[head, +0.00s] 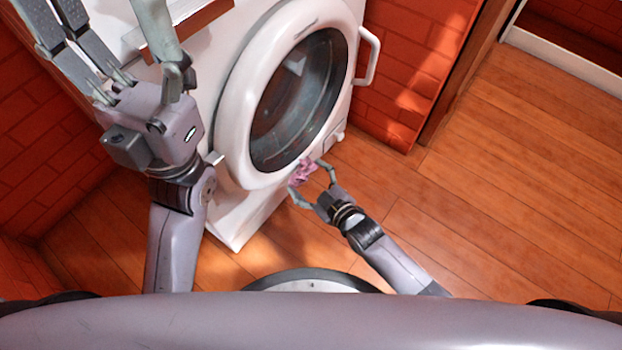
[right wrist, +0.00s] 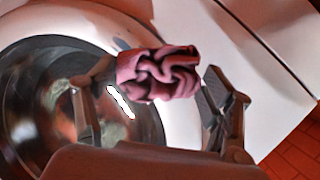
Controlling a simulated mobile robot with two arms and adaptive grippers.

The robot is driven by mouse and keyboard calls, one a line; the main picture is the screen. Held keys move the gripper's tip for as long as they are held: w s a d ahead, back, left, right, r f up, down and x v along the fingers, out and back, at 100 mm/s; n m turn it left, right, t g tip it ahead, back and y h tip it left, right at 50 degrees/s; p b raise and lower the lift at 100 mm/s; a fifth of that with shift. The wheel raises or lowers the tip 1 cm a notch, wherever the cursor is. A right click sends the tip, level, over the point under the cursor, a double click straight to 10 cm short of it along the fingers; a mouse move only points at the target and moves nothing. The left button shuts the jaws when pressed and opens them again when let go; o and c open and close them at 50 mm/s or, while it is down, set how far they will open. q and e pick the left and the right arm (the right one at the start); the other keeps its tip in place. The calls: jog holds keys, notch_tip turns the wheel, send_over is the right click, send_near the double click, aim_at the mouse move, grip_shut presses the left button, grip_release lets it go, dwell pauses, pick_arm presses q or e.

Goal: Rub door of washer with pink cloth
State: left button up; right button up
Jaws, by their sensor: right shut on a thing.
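The white front-loading washer (head: 224,222) stands against the brick wall. Its round door (head: 241,110) has a white rim and dark glass, and looks closed. My right gripper (head: 308,177) is shut on the crumpled pink cloth (head: 301,173), which sits at the lower rim of the door. In the right wrist view, the cloth (right wrist: 157,74) is between the two fingers, in front of the white rim and partly over the glass. Whether the cloth touches the door cannot be told. My left gripper (head: 100,15) is raised at the upper left, its fingers spread and empty, tips near the frame edge.
A white handle (head: 369,57) juts out at the washer's right side. A brown-edged tray or box (head: 190,30) lies on the washer's top. Red brick walls (head: 415,60) flank it. The wooden floor (head: 520,190) is clear to the right.

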jog(key=shift+w+a, duration=0.25)
jog(key=shift+a, duration=0.05)
